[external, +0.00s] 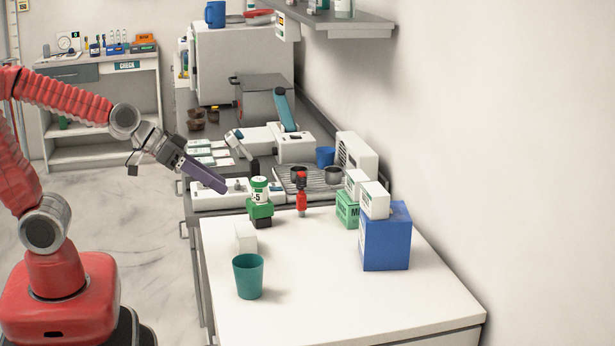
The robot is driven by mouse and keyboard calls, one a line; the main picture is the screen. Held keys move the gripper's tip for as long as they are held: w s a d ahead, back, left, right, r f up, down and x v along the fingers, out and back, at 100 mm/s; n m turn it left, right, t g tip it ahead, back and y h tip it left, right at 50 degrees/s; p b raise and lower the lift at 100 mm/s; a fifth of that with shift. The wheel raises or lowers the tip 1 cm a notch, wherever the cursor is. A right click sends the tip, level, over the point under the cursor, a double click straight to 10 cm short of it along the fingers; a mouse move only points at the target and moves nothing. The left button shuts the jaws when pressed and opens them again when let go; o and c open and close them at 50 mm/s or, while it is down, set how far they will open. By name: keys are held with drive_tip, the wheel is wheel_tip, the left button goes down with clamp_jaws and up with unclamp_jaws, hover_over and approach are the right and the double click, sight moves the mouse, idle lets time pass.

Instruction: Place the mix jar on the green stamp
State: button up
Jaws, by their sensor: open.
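A small jar (259,190) with a green lid and a white label stands upright at the back left of the white counter; I take it for the mix jar, though its label is only partly legible. Directly under it in the picture is the green stamp (260,210), a green block with a dark lower part. The jar appears to rest on the stamp's top. My gripper (222,187), with long purple fingers, is open and empty. It is to the left of the jar, apart from it, pointing down and right.
A red stamp-like object (301,198) stands to the right. A white block (245,237) and teal cup (248,277) stand nearer the front. A blue box (386,240) with small cartons is by the wall. The counter's front right (370,305) is clear.

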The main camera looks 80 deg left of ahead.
drive_tip(key=s+a+f+g+y, duration=0.1)
drive_tip(key=s+a+g, duration=0.1)
drive_tip(key=s, duration=0.5)
drive_tip(key=s+a+f+g+y, duration=0.1)
drive_tip(key=s+a+g, duration=0.1)
drive_tip(key=s, duration=0.6)
drive_tip(key=shift+s+a+f+m+g, duration=0.3)
drive_tip(key=shift+f+g, duration=0.05)
drive_tip(key=shift+g, duration=0.15)
drive_tip(key=shift+o, duration=0.5)
